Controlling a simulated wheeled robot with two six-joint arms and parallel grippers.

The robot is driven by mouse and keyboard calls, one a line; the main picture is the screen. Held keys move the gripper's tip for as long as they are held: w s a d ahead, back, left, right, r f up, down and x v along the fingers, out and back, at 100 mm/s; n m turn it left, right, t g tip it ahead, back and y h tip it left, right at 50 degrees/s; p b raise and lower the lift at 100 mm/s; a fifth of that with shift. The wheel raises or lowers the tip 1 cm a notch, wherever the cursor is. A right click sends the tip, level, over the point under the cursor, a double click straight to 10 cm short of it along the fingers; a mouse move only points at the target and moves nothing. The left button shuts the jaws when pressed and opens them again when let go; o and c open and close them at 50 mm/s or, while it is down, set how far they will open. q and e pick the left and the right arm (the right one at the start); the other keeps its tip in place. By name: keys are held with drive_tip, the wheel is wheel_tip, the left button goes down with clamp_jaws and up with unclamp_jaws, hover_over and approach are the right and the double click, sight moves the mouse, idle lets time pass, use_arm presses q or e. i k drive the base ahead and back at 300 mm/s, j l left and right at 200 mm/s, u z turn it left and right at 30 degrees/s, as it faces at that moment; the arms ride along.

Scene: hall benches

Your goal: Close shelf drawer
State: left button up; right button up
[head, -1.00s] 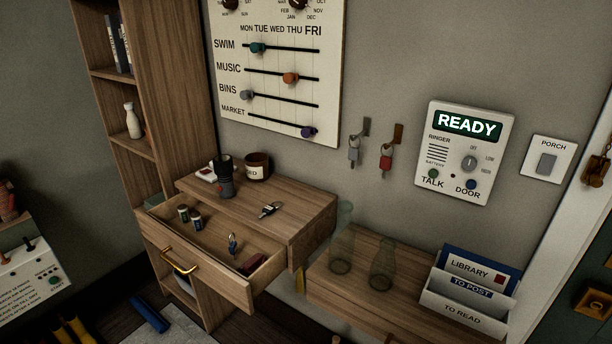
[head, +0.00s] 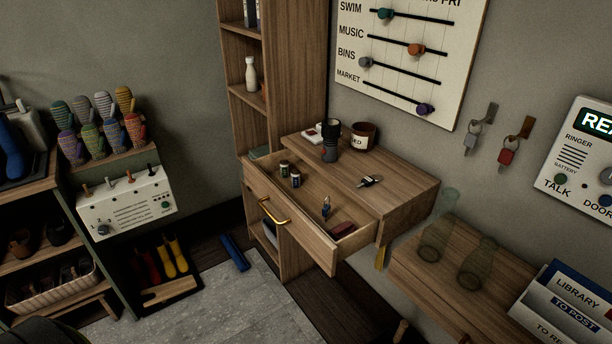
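The wooden shelf drawer (head: 292,228) in the head view is pulled open below the shelf top (head: 407,189). Its brass handle (head: 274,213) is on the front panel, facing the lower left. Inside the drawer lie two small dark cylinders (head: 290,174), a small blue item with a ring (head: 326,207) and a dark red item (head: 343,229). Neither gripper shows in the head view.
On the shelf top are a dark flashlight-like object (head: 330,142), a labelled tin (head: 362,136) and keys (head: 370,181). A lower shelf (head: 440,285) at right holds two glass vessels (head: 437,240) and a letter rack (head: 560,305). Grey rug (head: 240,310) covers floor in front.

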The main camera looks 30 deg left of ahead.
sight(300, 209)
drive_tip(key=u, duration=1.1)
